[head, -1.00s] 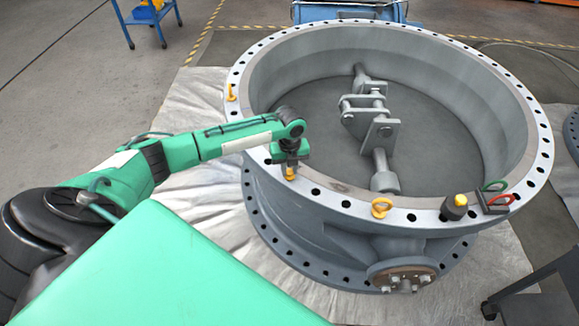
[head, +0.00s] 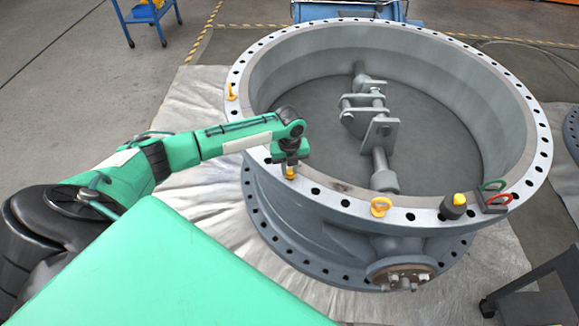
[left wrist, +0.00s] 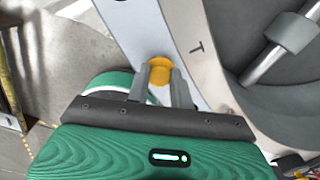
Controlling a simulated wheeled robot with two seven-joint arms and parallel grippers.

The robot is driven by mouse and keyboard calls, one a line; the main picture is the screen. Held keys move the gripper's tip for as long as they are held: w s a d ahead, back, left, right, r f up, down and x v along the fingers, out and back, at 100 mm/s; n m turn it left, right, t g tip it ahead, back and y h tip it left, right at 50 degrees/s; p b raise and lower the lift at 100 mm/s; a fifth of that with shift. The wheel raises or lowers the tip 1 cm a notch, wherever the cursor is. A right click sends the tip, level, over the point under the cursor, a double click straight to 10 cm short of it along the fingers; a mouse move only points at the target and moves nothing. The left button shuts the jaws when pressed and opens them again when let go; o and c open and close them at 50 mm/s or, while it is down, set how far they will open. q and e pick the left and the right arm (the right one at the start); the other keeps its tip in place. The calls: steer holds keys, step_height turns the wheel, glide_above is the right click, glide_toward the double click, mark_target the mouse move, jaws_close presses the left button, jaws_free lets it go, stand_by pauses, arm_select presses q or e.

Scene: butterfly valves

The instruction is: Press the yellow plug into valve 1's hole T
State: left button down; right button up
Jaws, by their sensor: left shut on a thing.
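Valve 1 (head: 330,198) is the large grey ring with a flange full of bolt holes, in the middle of the head view. My left gripper (head: 290,170) points down over the flange's near left part. It is shut on the yellow plug (head: 290,177), which shows just under the fingers at the flange. In the left wrist view the plug (left wrist: 160,70) sits between the fingers (left wrist: 165,85) over the pale flange (left wrist: 188,45). A letter T (left wrist: 196,47) is marked beside it. The fingers hide the hole and how deep the plug sits. My right gripper does not show.
Yellow lifting eyes (head: 380,206) stand on the flange, one at the front and one at the left (head: 231,92). A dark cylinder with a yellow top (head: 453,207) and a dark block with green and red handles (head: 492,198) stand at the front right.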

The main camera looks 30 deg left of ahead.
arm_select(q)
steer(key=shift+f, duration=0.4)
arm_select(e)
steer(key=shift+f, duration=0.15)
arm_select(q)
steer(key=shift+f, duration=0.1)
steer(key=c, duration=0.7)
jaws_free()
steer(key=shift+o, duration=0.2)
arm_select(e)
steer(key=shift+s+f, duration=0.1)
arm_select(q)
steer(key=shift+r+p, duration=0.5)
steer(key=shift+r, duration=0.1)
steer(key=shift+r+p, duration=2.4)
steer(key=shift+p, duration=0.1)
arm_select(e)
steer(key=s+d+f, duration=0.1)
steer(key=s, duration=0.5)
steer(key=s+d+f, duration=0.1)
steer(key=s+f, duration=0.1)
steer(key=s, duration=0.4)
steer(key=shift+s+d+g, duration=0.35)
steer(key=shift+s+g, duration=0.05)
